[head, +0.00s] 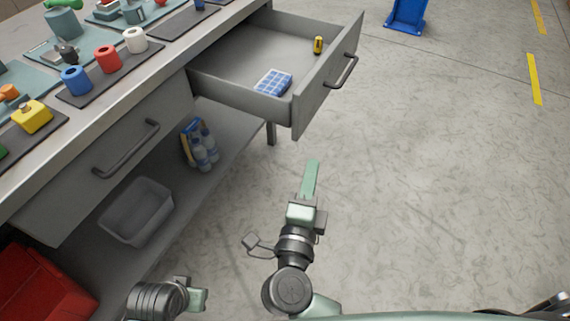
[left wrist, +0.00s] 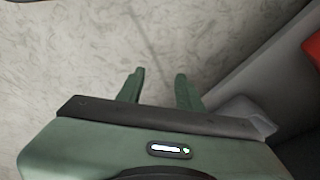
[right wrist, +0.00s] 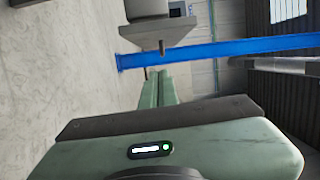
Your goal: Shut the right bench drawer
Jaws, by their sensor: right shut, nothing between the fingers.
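The right bench drawer (head: 302,108) is grey and stands pulled well out from the bench. Its dark bar handle (head: 342,72) is on the front panel. A blue-and-white gridded block (head: 273,83) and a small yellow item (head: 318,45) lie inside it. My right gripper (head: 312,163) is in front of and below the drawer in the head view, apart from it. Its fingers are together and empty, as the right wrist view also shows (right wrist: 157,74). My left gripper (left wrist: 160,76) is open and empty over the floor; in the head view it shows only partly at the bottom left.
The left drawer front (head: 110,165) looks shut. The bench top (head: 150,62) bears several coloured parts on mats. Below are bottles (head: 203,150), a grey bin (head: 136,210) and a red crate (head: 40,285). The floor (head: 430,180) to the right is clear.

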